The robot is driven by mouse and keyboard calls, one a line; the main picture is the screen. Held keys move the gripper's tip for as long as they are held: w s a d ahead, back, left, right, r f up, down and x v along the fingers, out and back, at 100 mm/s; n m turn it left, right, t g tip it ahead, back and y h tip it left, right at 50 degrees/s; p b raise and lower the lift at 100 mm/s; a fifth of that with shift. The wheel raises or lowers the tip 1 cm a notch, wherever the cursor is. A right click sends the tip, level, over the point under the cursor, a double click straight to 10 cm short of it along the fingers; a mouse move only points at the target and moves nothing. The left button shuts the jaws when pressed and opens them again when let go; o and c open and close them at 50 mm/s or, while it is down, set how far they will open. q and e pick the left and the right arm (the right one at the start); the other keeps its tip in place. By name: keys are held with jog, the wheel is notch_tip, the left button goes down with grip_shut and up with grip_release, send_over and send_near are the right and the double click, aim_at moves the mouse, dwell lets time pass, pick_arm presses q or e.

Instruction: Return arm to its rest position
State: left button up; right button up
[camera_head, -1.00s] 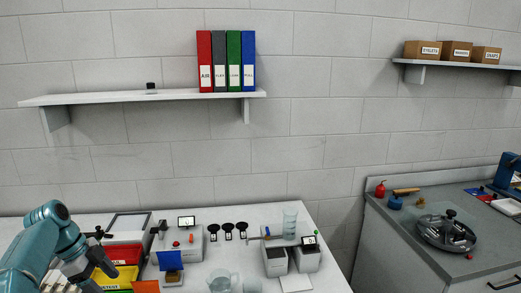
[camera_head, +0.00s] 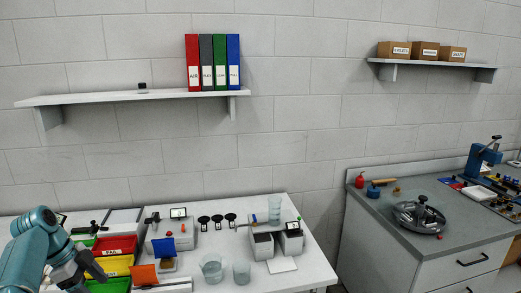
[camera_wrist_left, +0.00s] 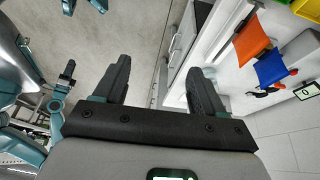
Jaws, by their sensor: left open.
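My left arm comes in from the lower left of the head view. Its gripper (camera_head: 88,268) is beside the coloured bins at the left end of the white table (camera_head: 325,272). In the left wrist view the two dark fingers of the left gripper (camera_wrist_left: 160,88) stand wide apart with nothing between them. The floor and a cabinet front show beyond the fingers. My right gripper is not in the head view.
Red (camera_head: 115,245), yellow (camera_head: 117,266) and green bins sit near the left gripper. Clear beakers (camera_head: 212,268) are at the front. A grey counter (camera_head: 375,220) is at right, past a gap.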

pick_arm(q)
jog(key=d+f+n+b, duration=0.1)
jog(key=d+f+n, duration=0.2)
jog(key=d+f, duration=0.35)
jog(key=d+f+n, duration=0.2)
jog(key=d+f, duration=0.2)
jog(key=f, duration=0.6)
jog(key=d+f+n+b, duration=0.1)
jog(key=d+f+n, duration=0.2)
jog(key=d+f, duration=0.35)
jog(key=s+d+f+n, duration=0.4)
jog(key=s+d+f, duration=0.3)
jog(key=s+f, duration=0.3)
jog(key=s+d+n, duration=0.2)
jog(key=s+d, duration=0.1)
jog(key=s, duration=0.5)
jog(key=s+d+n+b, duration=0.1)
jog(key=s+d+n, duration=0.2)
jog(key=s, duration=0.6)
jog(key=shift+d+f+g, duration=0.25)
jog(key=shift+d+g, duration=0.05)
jog(key=shift+d, duration=0.1)
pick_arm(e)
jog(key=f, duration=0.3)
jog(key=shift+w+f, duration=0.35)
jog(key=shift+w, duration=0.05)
